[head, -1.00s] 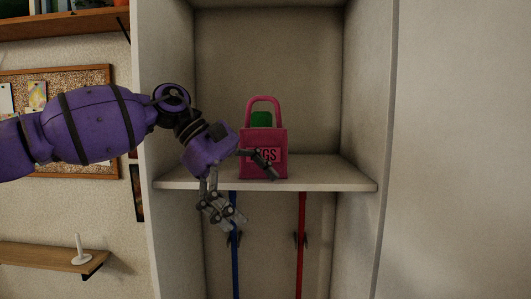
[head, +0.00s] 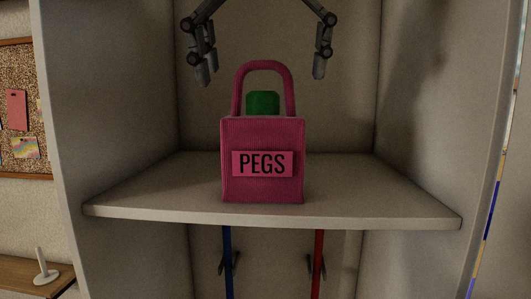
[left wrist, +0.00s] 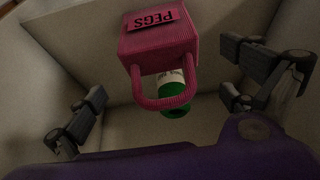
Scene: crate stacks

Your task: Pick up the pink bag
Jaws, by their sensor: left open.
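The pink bag (head: 262,188) stands upright on the shelf in the head view, with a PEGS label on its front and its handle loop upright. My left gripper (head: 262,77) is open above the bag, its two fingers spread wide to either side of the handle and not touching it. In the left wrist view the bag (left wrist: 158,45) lies between the spread fingers of the gripper (left wrist: 165,95), handle towards the palm. My right gripper is out of view.
The shelf (head: 375,195) is bare on both sides of the bag, between the alcove's side walls. Below it a blue pole (head: 228,262) and a red pole (head: 319,262) stand upright. A corkboard (head: 18,90) and a low wooden shelf (head: 20,275) are at the left.

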